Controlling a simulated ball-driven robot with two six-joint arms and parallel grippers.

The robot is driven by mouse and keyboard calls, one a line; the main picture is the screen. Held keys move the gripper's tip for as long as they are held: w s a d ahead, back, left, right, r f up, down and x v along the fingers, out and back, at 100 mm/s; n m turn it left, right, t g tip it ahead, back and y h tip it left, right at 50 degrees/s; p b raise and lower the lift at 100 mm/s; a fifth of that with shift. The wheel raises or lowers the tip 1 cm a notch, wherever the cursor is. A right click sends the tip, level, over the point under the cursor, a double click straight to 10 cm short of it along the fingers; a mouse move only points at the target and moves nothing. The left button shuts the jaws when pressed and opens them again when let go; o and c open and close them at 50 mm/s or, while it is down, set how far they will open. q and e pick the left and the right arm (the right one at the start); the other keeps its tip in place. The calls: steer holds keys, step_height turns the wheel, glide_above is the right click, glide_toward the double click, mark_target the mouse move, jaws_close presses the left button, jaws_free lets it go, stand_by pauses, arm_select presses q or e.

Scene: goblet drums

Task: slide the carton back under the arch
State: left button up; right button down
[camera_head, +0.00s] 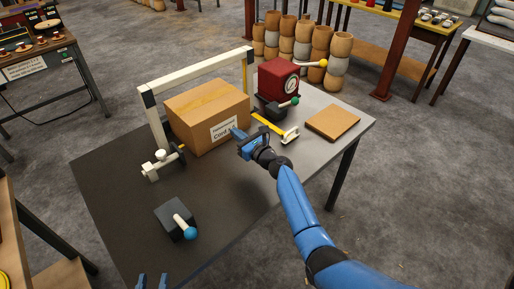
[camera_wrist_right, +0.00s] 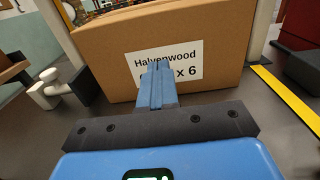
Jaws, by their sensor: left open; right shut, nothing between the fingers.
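The brown cardboard carton (camera_head: 190,112) stands on the dark table at the near side of the white arch (camera_head: 152,112). The arch's beam passes over or behind the carton's far edge; I cannot tell which. My right gripper (camera_head: 240,134) is shut and empty, with its fingertips at the carton's labelled front face. In the right wrist view, the shut fingers (camera_wrist_right: 157,72) overlap the label of the carton (camera_wrist_right: 215,38); whether they touch is unclear. My left gripper (camera_head: 151,281) is open and empty by the table's near edge; only its fingertips show.
A yellow strip (camera_head: 268,125) lies right of the carton. A red box-shaped device (camera_head: 277,78) with a dial stands behind it. A brown flat block (camera_head: 333,122) lies at the right. A dark block with a blue-knobbed lever (camera_head: 172,215) stands at the front left. White clamp-like fittings (camera_head: 291,134) flank the arch.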

steer(key=p+v, duration=0.2)
steer(key=v, duration=0.5)
steer(key=shift+d+f, duration=0.1)
steer(key=shift+d, duration=0.05)
steer(key=shift+s+d, duration=0.2)
steer(key=shift+s, duration=0.15)
steer(key=shift+s+d, duration=0.15)
steer(key=shift+s, duration=0.05)
steer(key=shift+w+d+n, duration=0.2)
steer(key=shift+d+n, duration=0.05)
steer(key=shift+n, duration=0.45)
steer(key=s+d+r+n+t+h, duration=0.2)
steer(key=s+d+n+t+h, duration=0.15)
steer(key=d+n+h, duration=0.4)
steer(key=s+d+r+n+t+h+p, duration=0.1)
steer(key=s+d+n, duration=0.3)
steer(key=s+n, duration=0.25)
steer(key=s+d+r+n+t+h+p, duration=0.1)
steer(key=s+d+n+h, duration=0.15)
steer(key=s+n, duration=0.45)
steer(key=s+d+r+n+g+p, duration=0.1)
steer(key=s+n, duration=0.2)
steer(key=s, duration=0.8)
steer(key=s+d+n+g+p, duration=0.1)
steer(key=s+n+p, duration=0.1)
steer(key=s, duration=1)
steer(key=shift+s+d+r+n, duration=0.35)
steer(key=shift+r+n, duration=0.05)
steer(key=shift+n, duration=0.1)
